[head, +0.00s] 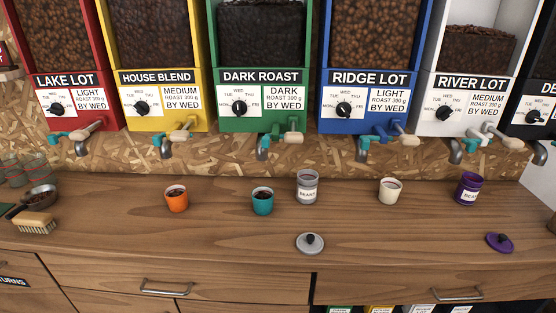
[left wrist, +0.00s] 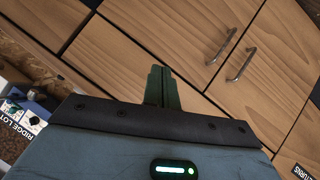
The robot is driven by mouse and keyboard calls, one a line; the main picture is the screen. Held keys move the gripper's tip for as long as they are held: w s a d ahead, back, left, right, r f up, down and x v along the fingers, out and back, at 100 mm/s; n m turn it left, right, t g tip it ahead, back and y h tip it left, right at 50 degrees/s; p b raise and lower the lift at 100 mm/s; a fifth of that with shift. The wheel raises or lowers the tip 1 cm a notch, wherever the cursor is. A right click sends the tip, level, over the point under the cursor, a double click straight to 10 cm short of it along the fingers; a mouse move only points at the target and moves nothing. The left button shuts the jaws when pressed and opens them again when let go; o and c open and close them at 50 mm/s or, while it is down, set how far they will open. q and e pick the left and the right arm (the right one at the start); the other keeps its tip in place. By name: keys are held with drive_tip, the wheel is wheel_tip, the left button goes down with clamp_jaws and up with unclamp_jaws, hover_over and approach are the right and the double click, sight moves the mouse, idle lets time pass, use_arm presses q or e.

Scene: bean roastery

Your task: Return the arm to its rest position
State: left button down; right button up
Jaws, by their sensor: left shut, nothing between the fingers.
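My left gripper (left wrist: 161,72) shows in the left wrist view, its two dark green fingers together with nothing between them. It is in front of wooden cabinet doors and drawers (left wrist: 205,58), which appear tilted in that view. Neither of my arms shows in the head view. My right gripper is in neither view.
The wooden counter (head: 130,225) holds an orange cup (head: 177,200), a teal cup (head: 262,202), a grey jar (head: 307,188), a cream cup (head: 390,190) and a purple jar (head: 468,189). Two lids lie in front. A brush (head: 34,221) is at left. Bean dispensers line the wall.

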use_arm(q)
drive_tip(key=s+a+f+m+g+y, duration=0.1)
drive_tip(key=s+f+m, duration=0.1)
drive_tip(key=s, duration=0.6)
drive_tip(key=s+a+f+m+y, duration=0.1)
drive_tip(key=s+f+m, duration=0.1)
drive_tip(key=s, duration=0.6)
drive_tip(key=shift+a+f+g, duration=0.15)
drive_tip(key=shift+f+g, duration=0.15)
drive_tip(key=shift+g, duration=0.1)
